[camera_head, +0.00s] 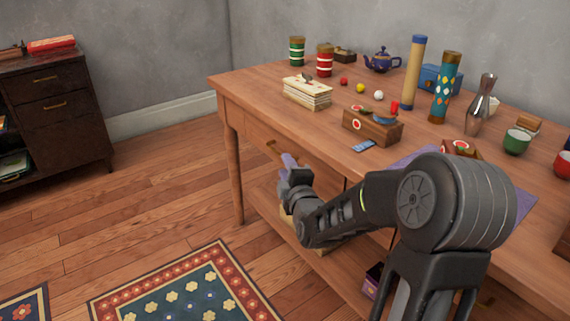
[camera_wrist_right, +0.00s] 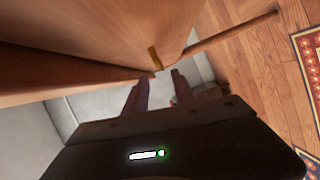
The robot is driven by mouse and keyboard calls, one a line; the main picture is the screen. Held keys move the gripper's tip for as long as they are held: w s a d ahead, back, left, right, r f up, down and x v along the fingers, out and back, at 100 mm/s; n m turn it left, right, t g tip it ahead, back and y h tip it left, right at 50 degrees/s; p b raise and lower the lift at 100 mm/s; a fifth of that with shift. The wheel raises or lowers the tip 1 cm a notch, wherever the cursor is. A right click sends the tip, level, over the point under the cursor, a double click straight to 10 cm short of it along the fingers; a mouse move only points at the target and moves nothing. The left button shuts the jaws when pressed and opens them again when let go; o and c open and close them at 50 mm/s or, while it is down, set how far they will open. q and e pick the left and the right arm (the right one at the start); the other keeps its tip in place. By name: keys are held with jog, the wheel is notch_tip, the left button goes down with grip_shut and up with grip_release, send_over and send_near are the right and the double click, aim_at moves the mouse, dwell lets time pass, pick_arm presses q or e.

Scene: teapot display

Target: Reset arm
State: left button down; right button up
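My right arm reaches in from the lower right in the head view, and its gripper (camera_head: 287,162) is beside the front of the wooden table (camera_head: 225,86), close to a brass drawer handle (camera_head: 271,148). In the right wrist view the two fingers of the right gripper (camera_wrist_right: 160,80) stand apart with nothing between them. The brass handle (camera_wrist_right: 155,59) shows just beyond the fingertips, apart from them. My left gripper is in neither view.
The table holds a stack of cards (camera_head: 307,94), a wooden box (camera_head: 372,128), a blue teapot (camera_head: 382,61), tall cylinders (camera_head: 413,72) and a metal vase (camera_head: 480,106). A dark cabinet (camera_head: 58,115) stands at left. The floor (camera_head: 150,190) left of the table is open, with a patterned rug (camera_head: 190,290).

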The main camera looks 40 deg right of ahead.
dwell(0.4)
